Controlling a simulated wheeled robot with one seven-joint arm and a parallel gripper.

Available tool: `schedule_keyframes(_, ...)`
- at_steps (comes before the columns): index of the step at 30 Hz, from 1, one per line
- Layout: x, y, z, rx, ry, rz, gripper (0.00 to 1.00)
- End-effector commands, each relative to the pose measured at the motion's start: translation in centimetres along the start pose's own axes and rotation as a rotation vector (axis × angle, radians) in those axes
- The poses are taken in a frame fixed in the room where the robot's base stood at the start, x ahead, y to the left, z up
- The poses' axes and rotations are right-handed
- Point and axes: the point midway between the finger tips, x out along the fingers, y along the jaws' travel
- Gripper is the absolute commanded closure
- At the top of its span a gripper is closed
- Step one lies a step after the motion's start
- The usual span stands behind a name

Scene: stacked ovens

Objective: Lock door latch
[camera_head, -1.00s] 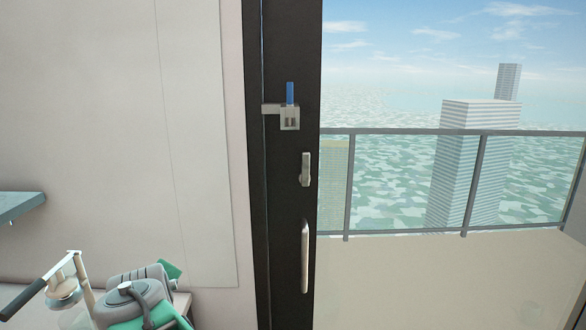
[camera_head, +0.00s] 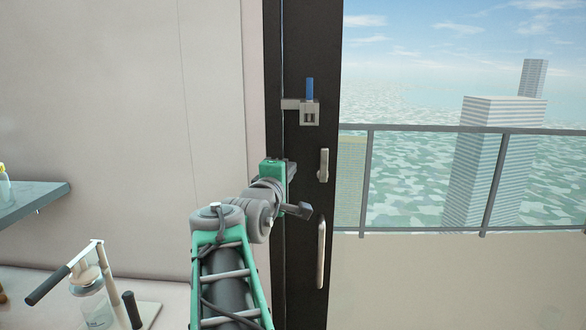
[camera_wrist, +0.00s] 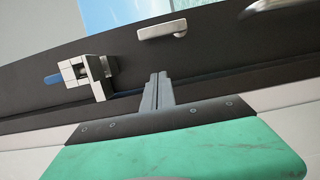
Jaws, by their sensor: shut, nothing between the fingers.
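The door latch (camera_head: 309,112) is a grey metal block with an upright blue lever (camera_head: 309,89), mounted on the dark door frame (camera_head: 306,230). In the wrist view the latch (camera_wrist: 88,78) lies left of my gripper, with its blue lever (camera_wrist: 53,79) pointing left. My gripper (camera_wrist: 159,77) is shut and empty, its fingers together in front of the dark frame. In the head view my gripper (camera_head: 286,166) is below the latch and apart from it; its fingertips are hard to make out there.
A small grey handle (camera_head: 323,165) and a long pale pull handle (camera_head: 321,253) sit on the frame below the latch. A shelf (camera_head: 40,199) and a press-like device (camera_head: 85,285) are at the left. Glass shows a balcony railing (camera_head: 440,130) at the right.

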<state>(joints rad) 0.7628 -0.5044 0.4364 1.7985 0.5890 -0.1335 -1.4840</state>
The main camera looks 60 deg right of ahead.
Motion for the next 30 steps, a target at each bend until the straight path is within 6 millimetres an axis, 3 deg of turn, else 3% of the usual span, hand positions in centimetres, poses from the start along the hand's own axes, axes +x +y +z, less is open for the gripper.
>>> schedule_keyframes(9,7.1,0.2,0.1,0.0,-0.002,-0.003,1.0)
schedule_keyframes(12,7.2,0.3,2.3,0.002,-0.005,-0.001,1.0)
schedule_keyframes(16,7.6,0.2,3.5,0.001,-0.002,0.001,1.0)
schedule_keyframes(30,7.6,0.0,3.9,0.005,0.001,-0.001,1.0)
